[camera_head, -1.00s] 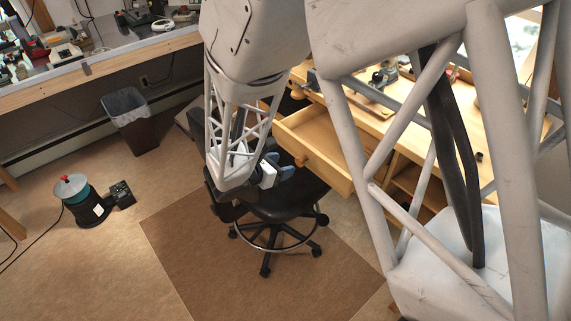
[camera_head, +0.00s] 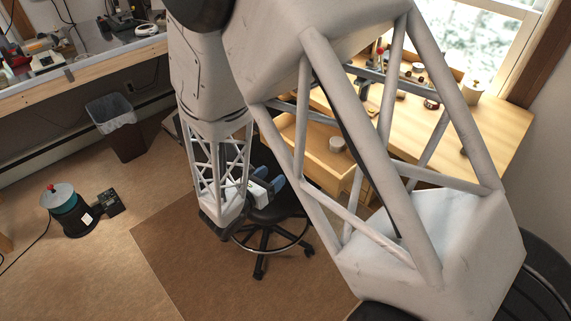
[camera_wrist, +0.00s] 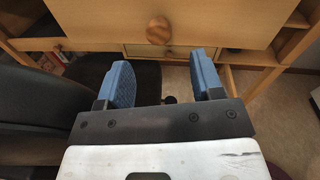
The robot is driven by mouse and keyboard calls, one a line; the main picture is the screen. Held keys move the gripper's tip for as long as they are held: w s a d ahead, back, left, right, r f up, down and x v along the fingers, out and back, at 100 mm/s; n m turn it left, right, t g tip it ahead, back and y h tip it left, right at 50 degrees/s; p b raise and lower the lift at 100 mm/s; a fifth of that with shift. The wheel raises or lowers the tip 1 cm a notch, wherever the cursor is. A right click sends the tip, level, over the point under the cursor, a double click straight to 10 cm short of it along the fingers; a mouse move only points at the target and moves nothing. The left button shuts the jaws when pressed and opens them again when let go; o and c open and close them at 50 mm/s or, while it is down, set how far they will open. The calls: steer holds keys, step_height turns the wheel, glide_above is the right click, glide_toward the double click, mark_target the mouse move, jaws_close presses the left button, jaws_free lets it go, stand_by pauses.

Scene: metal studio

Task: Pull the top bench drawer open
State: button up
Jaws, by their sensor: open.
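The top bench drawer (camera_head: 325,168) sticks out from the wooden bench in the head view, partly hidden behind my arm. A small round item (camera_head: 337,145) shows in it. In the wrist view the drawer's plain wooden front (camera_wrist: 215,22) fills the top, with a round brown knob (camera_wrist: 158,30) at its middle. My gripper (camera_wrist: 160,75) is open and empty. Its two blue fingers are wide apart, pointing toward the front, with the knob beyond and between them and not touched. In the head view my gripper (camera_head: 272,184) is left of the drawer, above the chair.
A black wheeled chair (camera_head: 275,210) stands under my gripper, on a brown mat (camera_head: 190,265). A lower drawer with a small knob (camera_wrist: 168,52) sits below. A bin (camera_head: 118,130) and a teal-and-black device (camera_head: 70,212) stand left, with open floor between.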

steer(key=shift+s+f+n+t, duration=0.1)
steer(key=shift+f+n+t, duration=0.1)
steer(key=shift+n+t, duration=0.15)
steer(key=x, duration=0.7)
steer(key=shift+w+d, duration=0.15)
steer(key=shift+w, duration=0.2)
stand_by(0.4)
jaws_close()
stand_by(0.4)
